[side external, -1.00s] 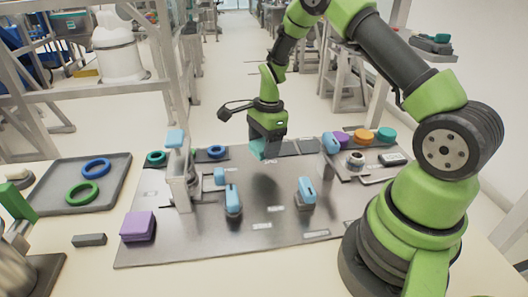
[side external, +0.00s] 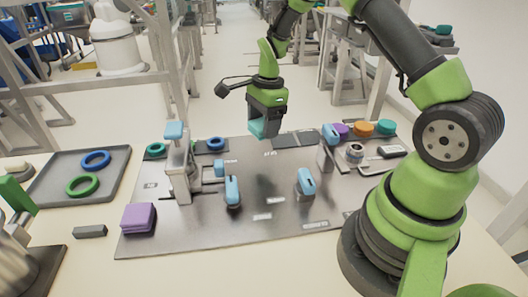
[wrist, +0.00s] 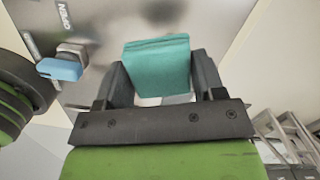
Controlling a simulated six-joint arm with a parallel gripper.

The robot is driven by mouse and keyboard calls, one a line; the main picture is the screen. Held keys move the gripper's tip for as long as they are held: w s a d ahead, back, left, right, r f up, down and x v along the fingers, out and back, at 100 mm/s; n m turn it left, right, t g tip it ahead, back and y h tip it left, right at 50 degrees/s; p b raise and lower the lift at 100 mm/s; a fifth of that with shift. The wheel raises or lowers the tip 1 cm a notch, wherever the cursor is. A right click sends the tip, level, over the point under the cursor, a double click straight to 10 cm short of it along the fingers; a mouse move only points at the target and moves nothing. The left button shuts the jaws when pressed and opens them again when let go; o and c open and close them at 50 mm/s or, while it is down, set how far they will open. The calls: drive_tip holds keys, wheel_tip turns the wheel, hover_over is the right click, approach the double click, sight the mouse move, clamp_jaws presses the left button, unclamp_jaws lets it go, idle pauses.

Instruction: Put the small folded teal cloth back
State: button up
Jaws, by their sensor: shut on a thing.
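The small folded teal cloth (wrist: 157,66) is between the two dark fingers of my gripper in the wrist view. In the side external view the cloth (side external: 257,128) hangs from my gripper (side external: 266,124), above the far middle part of the grey metal plate (side external: 270,215). My gripper (wrist: 160,80) is shut on the cloth. A folded purple cloth (side external: 138,217) lies at the plate's near left corner.
Blue-handled fixtures (side external: 232,190) stand on the plate, one (side external: 305,181) to the right. A taller post with a blue top (side external: 175,130) stands at left. A tray (side external: 120,180) holds a blue and a green ring. Purple, orange and teal round pieces (side external: 385,127) sit at the far right.

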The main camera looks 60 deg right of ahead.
sight(253, 141)
drive_tip(key=w+d+r+m, duration=0.2)
drive_tip(key=w+d+m, duration=0.2)
drive_tip(key=w+m, duration=0.3)
drive_tip(key=f, duration=0.3)
drive_tip(key=f+m, duration=0.1)
drive_tip(key=f, duration=0.2)
drive_tip(key=f+m, duration=0.1)
drive_tip(key=f, duration=0.3)
drive_tip(key=shift+s+d+t+h, duration=0.2)
drive_tip(key=shift+d+t+h, duration=0.1)
drive_tip(key=shift+t, duration=0.1)
drive_tip(key=o, duration=0.9)
drive_tip(key=shift+f, duration=0.1)
